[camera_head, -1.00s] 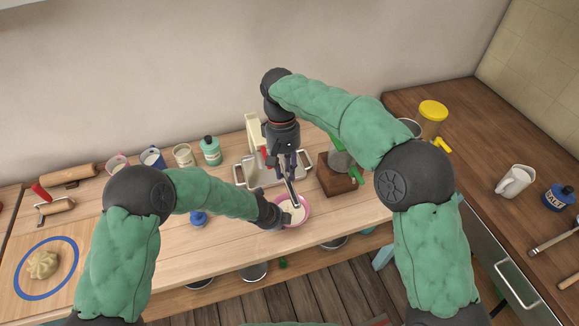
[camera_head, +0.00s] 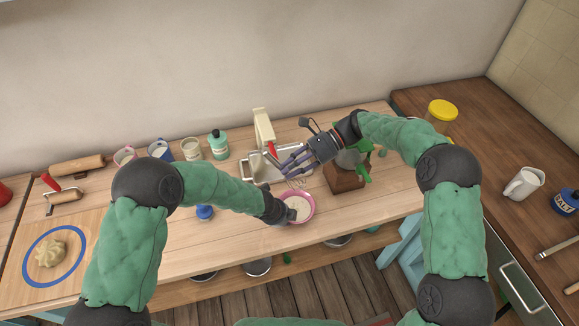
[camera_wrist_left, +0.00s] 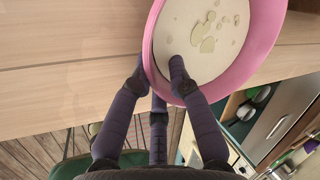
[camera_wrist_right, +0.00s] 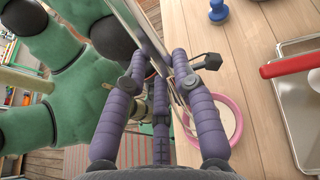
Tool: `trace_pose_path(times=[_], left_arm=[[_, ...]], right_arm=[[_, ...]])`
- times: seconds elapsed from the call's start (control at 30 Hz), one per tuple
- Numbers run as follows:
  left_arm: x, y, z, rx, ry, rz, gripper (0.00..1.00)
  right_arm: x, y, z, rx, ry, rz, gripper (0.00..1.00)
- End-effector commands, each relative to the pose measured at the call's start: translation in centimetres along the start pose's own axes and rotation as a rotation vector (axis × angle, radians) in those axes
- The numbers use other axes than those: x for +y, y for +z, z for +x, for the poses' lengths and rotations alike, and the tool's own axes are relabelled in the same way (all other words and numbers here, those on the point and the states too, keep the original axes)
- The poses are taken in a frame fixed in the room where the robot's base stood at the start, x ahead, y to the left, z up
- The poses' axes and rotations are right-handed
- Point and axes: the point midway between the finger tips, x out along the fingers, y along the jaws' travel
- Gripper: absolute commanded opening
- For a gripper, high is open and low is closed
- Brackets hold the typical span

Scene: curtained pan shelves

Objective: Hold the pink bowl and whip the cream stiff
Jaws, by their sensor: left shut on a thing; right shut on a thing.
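The pink bowl (camera_head: 312,213) stands near the front edge of the wooden table, with pale liquid cream (camera_head: 299,204) inside. In the left wrist view the cream (camera_wrist_left: 185,45) looks flat, with a few irregular patches on its surface. My left gripper (camera_head: 286,212) is shut on the bowl's near-left wall; its fingers straddle the pink rim (camera_wrist_left: 262,40). My right gripper (camera_head: 288,160) is shut on a metal whisk (camera_wrist_right: 146,40), above and behind the bowl. The whisk's wires (camera_head: 297,183) show faintly below the fingers, apart from the cream as far as I can tell.
A metal tray (camera_head: 247,180) lies behind the bowl. A wooden block (camera_head: 344,180) with a green-handled device stands right of it. A blue knobbed object (camera_head: 205,212) is left of the bowl. Dough (camera_head: 51,253), rolling pins and jars (camera_head: 191,148) are farther left. The front table middle is clear.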

Motion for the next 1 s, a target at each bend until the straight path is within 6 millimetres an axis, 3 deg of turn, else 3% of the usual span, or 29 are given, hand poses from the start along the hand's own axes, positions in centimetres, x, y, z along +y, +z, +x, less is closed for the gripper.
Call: trace_pose_path(times=[0.6, 1.0], left_arm=[[0.4, -0.2, 0.2, 0.003, 0.009, 0.001, 0.00], [0.4, -0.2, 0.2, 0.003, 0.009, 0.001, 0.00]], right_arm=[[1.3, -2.6, -0.3, -0.334, -0.722, 0.155, 0.00], [1.6, -4.7, -1.4, -0.416, -0.897, 0.138, 0.00]])
